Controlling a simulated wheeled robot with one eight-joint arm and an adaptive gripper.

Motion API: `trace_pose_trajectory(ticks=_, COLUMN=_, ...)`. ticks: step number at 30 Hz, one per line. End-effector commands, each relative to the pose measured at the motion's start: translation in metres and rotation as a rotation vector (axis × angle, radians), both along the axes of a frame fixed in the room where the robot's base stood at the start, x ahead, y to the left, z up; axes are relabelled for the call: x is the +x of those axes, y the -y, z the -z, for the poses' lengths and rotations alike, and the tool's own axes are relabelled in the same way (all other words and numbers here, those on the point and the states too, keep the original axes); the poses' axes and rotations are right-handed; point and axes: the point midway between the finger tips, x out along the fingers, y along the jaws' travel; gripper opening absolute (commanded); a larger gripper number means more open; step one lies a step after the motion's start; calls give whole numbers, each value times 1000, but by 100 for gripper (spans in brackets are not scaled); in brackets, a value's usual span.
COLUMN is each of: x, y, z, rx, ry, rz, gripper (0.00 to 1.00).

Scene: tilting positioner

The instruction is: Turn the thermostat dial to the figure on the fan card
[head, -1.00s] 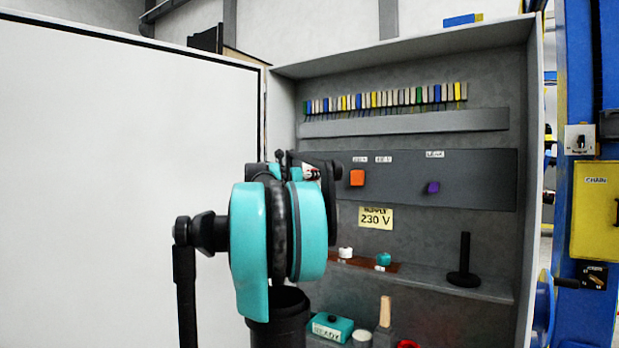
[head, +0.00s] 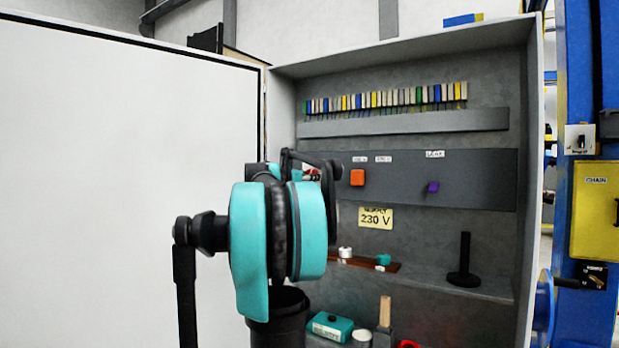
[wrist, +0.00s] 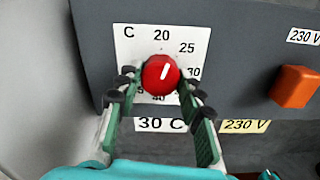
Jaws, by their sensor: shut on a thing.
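The thermostat dial (wrist: 155,76) is a round red knob with a white pointer line, on a white scale plate (wrist: 128,50) marked C, 20, 25, 30 and 40. The line points up and slightly right, between 20 and 25. My gripper (wrist: 162,82) is shut on the dial, one finger on each side. The fingers hide part of the lower scale. A white card (wrist: 160,125) below reads 30 C; whether it is the fan card I cannot tell. In the head view, my teal arm hides the dial.
An orange knob (wrist: 294,87) sits right of the dial, also in the head view (head: 357,177), with a purple knob (head: 433,187) further right. A yellow 230 V card (head: 375,218) hangs below. A shelf (head: 500,287) holds a black post (head: 464,262). The open white door stands left.

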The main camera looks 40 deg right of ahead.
Motion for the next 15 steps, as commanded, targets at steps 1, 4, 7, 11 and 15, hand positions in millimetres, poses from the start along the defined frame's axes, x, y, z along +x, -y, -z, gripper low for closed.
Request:
trace_pose_trajectory(ticks=1, x=0, y=0, z=0, rx=17, ry=41, rz=0, gripper=8)
trace_pose_trajectory(ticks=4, x=0, y=0, z=0, rx=54, ry=129, rz=0, gripper=8)
trace_pose_trajectory(ticks=7, x=0, y=0, z=0, rx=90, ry=217, rz=0, gripper=8)
trace_pose_trajectory(ticks=11, x=0, y=0, z=0, rx=137, ry=332, rz=0, gripper=8)
trace_pose_trajectory(ticks=15, x=0, y=0, z=0, rx=188, ry=455, rz=0, gripper=8)
